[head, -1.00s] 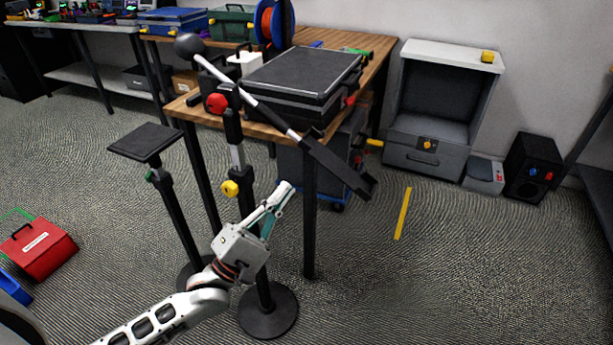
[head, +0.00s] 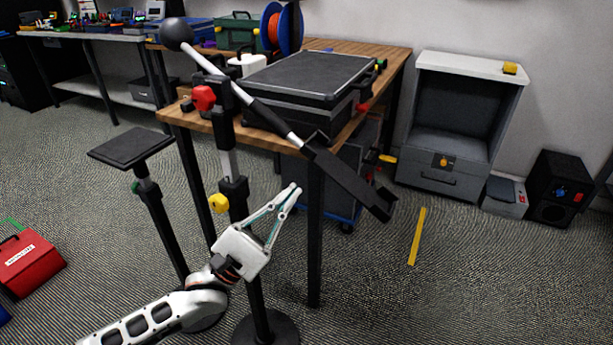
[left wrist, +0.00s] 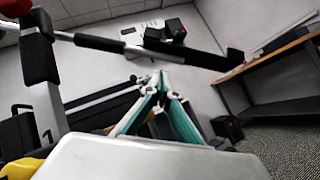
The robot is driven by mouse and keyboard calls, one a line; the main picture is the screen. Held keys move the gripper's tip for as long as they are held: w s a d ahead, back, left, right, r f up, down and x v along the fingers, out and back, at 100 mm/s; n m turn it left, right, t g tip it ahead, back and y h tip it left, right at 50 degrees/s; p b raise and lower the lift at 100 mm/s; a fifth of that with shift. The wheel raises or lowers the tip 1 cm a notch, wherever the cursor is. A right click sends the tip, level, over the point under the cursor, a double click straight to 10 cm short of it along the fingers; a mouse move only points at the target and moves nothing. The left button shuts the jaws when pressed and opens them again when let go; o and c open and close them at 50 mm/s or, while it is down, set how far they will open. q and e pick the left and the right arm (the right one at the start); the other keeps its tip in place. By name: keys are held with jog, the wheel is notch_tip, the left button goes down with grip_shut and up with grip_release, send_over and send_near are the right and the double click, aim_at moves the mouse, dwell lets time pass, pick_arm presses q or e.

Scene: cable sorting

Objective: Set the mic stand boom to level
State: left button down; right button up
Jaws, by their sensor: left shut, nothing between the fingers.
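The mic stand's boom (head: 268,118) slopes in the head view, with its round black ball end (head: 176,34) high at the left and its dark flat end (head: 350,185) low at the right. A red knob (head: 204,98) sits at the pivot on top of the upright pole (head: 228,160). A yellow knob (head: 218,203) sits lower on the pole. My left gripper (head: 291,190) is shut and empty, in front of the pole and below the boom, apart from it. The left wrist view shows the boom (left wrist: 100,42) beyond the fingertips (left wrist: 160,80). My right gripper is not in view.
A wooden table (head: 395,58) with a black case (head: 310,75) stands behind the boom. A smaller stand with a flat top (head: 130,147) is at the left. A grey cabinet (head: 465,120) and a speaker (head: 558,185) stand at the right. Open floor lies at the lower right.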

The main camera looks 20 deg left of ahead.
aim_at(320, 161)
pick_arm(q)
jog(key=shift+w+d+r, duration=0.25)
jog(key=shift+d+r, duration=0.25)
jog(key=shift+r, duration=0.3)
jog(key=shift+w+d+r, duration=0.25)
jog(key=shift+d+r, duration=0.25)
jog(key=shift+r, duration=0.25)
jog(key=shift+w+d+r, duration=0.25)
jog(key=shift+d+r, duration=0.25)
jog(key=shift+r, duration=0.3)
